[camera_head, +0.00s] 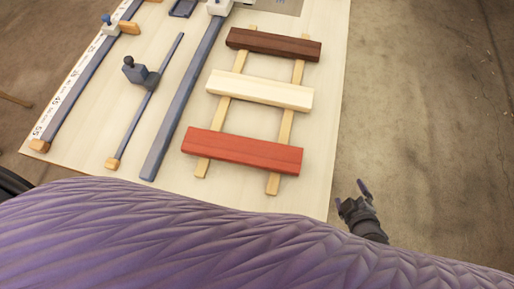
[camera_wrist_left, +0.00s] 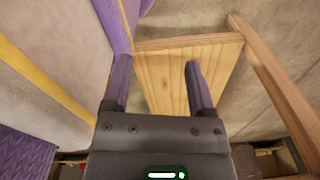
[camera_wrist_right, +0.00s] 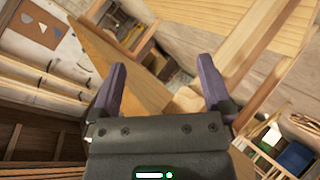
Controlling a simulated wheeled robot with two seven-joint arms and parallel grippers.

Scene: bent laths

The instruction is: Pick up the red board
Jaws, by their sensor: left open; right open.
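The red board (camera_head: 242,151) lies across two light wooden strips (camera_head: 285,128) near the front of the pale table, the nearest of three boards there. My right gripper (camera_head: 352,194) is open and empty, to the right of the table's right edge and apart from the red board. Its two fingers also show spread in the right wrist view (camera_wrist_right: 160,90). My left gripper is outside the head view; in the left wrist view (camera_wrist_left: 158,85) its fingers are open with nothing between them. The red board is not recognisable in either wrist view.
A cream board (camera_head: 260,89) and a dark brown board (camera_head: 273,44) lie behind the red board on the same strips. Long blue-grey bar clamps (camera_head: 185,100) lie to the left. A purple quilted surface (camera_head: 200,235) fills the foreground. The floor right of the table is clear.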

